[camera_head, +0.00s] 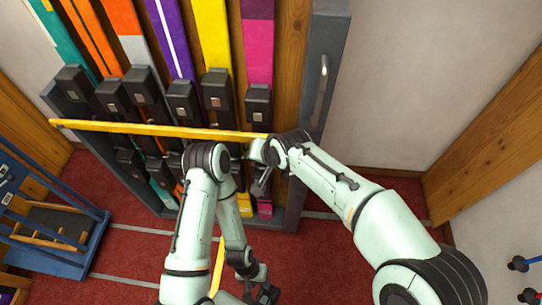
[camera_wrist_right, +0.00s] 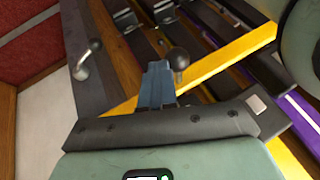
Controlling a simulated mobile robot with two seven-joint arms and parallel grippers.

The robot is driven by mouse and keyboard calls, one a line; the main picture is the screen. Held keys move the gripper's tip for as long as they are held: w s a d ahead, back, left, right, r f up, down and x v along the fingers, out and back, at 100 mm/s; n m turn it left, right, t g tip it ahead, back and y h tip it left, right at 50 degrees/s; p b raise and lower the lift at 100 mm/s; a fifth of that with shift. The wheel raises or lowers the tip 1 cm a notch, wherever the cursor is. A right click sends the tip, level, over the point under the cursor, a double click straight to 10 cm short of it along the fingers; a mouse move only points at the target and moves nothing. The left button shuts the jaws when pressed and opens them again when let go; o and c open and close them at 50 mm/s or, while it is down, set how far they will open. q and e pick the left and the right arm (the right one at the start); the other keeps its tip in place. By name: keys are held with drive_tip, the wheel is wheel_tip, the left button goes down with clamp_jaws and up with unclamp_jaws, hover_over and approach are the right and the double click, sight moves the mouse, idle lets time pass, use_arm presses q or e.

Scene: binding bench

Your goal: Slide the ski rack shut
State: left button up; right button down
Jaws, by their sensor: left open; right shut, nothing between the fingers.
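The ski rack (camera_head: 328,55) is a grey-framed unit against the wall with several colored skis upright in it. Its metal bar handle (camera_head: 319,90) is on the right side panel. In the right wrist view the handle (camera_wrist_right: 88,60) shows at upper left, apart from the fingers. My right gripper (camera_head: 262,184) is in front of the rack's lower right part, left of and below the handle. Its fingers (camera_wrist_right: 160,85) are shut and empty. My left gripper (camera_head: 262,294) is open and empty at the bottom of the head view, away from the rack.
A yellow bar (camera_head: 160,130) crosses in front of the skis, its right end close to my right wrist. A blue stand (camera_head: 68,263) is on the red floor at left. Wood-trimmed walls bound the right. Some red floor (camera_head: 340,240) is clear.

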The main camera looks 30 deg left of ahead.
use_arm(q)
drive_tip(key=shift+s+a, duration=0.1)
drive_tip(key=shift+a, duration=0.15)
use_arm(e)
drive_tip(key=shift+s+a, duration=0.3)
drive_tip(key=shift+a, duration=0.3)
drive_tip(key=shift+s+a, duration=0.25)
drive_tip(key=shift+a, duration=0.3)
use_arm(q)
drive_tip(key=shift+r, duration=0.1)
use_arm(e)
drive_tip(key=shift+r, duration=0.1)
